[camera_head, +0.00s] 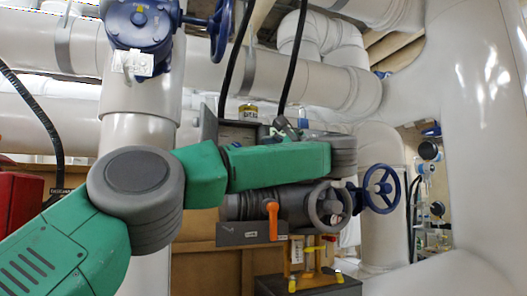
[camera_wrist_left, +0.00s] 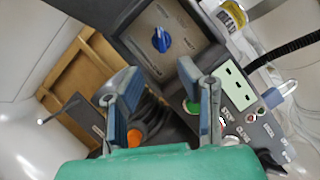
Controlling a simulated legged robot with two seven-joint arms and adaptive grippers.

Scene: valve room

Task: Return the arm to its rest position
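My green left arm (camera_head: 275,165) comes in from the left in the head view and reaches across to a grey wrist joint in front of the valve actuator (camera_head: 265,206). My left gripper (camera_wrist_left: 160,85) shows in the left wrist view with its two blue-grey fingers apart and nothing held between them. Beyond the fingers is a grey control box (camera_wrist_left: 180,15) with a blue knob (camera_wrist_left: 161,40). In the head view the left fingers are hidden or cannot be made out. My right arm and gripper are in neither view.
A grey handwheel (camera_head: 329,206), a blue handwheel (camera_head: 381,189) and an orange lever (camera_head: 272,220) are close to the arm. Black cables (camera_head: 291,58) hang above it. Large white pipes (camera_head: 470,120) stand at the right. A red object (camera_head: 18,200) is at the left edge.

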